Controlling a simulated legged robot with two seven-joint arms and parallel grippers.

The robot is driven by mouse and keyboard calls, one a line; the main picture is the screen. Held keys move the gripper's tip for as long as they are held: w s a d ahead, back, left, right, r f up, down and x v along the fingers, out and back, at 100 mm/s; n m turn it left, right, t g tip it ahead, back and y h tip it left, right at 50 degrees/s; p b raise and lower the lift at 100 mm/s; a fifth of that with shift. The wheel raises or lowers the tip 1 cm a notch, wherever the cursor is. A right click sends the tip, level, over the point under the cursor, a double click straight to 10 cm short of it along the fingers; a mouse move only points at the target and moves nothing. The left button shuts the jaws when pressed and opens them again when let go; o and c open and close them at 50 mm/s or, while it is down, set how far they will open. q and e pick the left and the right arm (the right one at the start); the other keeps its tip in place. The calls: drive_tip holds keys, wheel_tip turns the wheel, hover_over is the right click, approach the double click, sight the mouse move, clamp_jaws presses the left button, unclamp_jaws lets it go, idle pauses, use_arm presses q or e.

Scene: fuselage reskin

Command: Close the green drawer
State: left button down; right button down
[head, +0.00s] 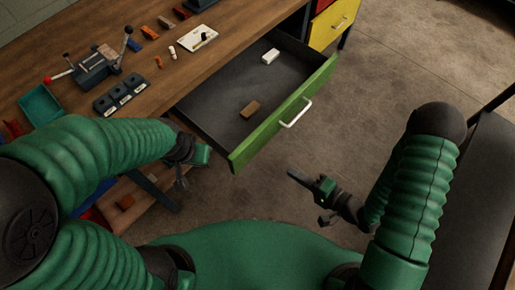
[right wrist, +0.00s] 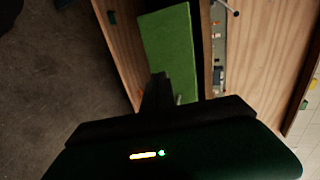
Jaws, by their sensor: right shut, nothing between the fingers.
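The green drawer is pulled out from under the wooden workbench in the head view, with its green front (head: 260,130) facing lower right. A pale bar handle (head: 296,113) is on that front. In the right wrist view a green panel (right wrist: 172,45), apparently the drawer front, lies beyond the fingers. My right gripper (head: 292,174) is shut and empty, in front of the drawer and below the handle in the picture, apart from it. Its dark fingers also show in the right wrist view (right wrist: 158,90). My left gripper (head: 181,182) is left of the drawer's near corner; its fingers are unclear.
A white block (head: 270,56) and a brown block (head: 250,109) lie in the drawer. The workbench top (head: 150,85) holds a vise (head: 95,66), a teal tray (head: 40,105) and small parts. A yellow drawer (head: 333,22) is at the upper right. Concrete floor (head: 390,70) is clear.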

approach(256, 148)
drive_tip(key=x, duration=0.6)
drive_tip(key=shift+s+a+b, duration=0.1)
drive_tip(key=shift+s+b, duration=0.1)
drive_tip(key=shift+b, duration=0.2)
drive_tip(key=shift+w+a, duration=0.15)
drive_tip(key=shift+w, duration=0.05)
use_arm(q)
drive_tip(key=shift+d+f, duration=0.3)
drive_tip(key=shift+d, duration=0.05)
use_arm(e)
drive_tip(key=shift+w, duration=0.1)
